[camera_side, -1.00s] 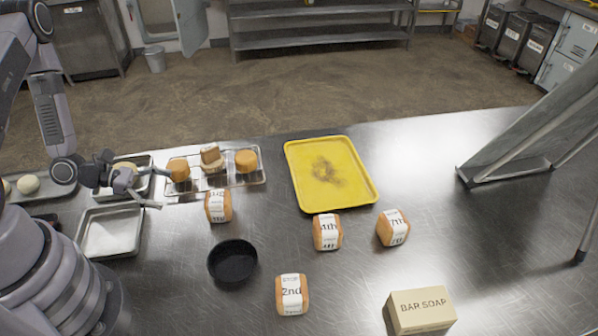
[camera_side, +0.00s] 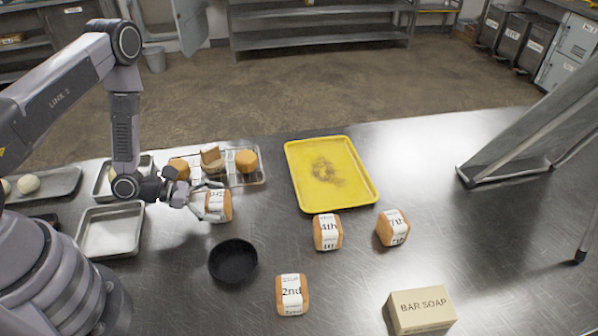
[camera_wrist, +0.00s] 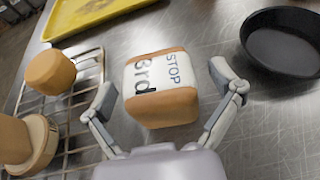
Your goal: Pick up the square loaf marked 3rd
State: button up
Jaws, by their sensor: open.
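The square loaf marked 3rd (camera_wrist: 157,88) stands on the steel table, wrapped in a white band that also reads STOP. In the wrist view it lies between the two fingers of my gripper (camera_wrist: 165,95), with a gap on each side. In the side view the loaf (camera_side: 226,208) is partly covered by the fingers. My gripper (camera_side: 206,202) is open there, reaching the loaf from the left at a low height.
A black round pan (camera_side: 233,261) is close in front of the loaf, and a wire rack (camera_side: 250,179) with rolls close behind.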

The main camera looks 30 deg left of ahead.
jog(key=c, duration=1.3)
jog(key=shift+o, duration=0.2)
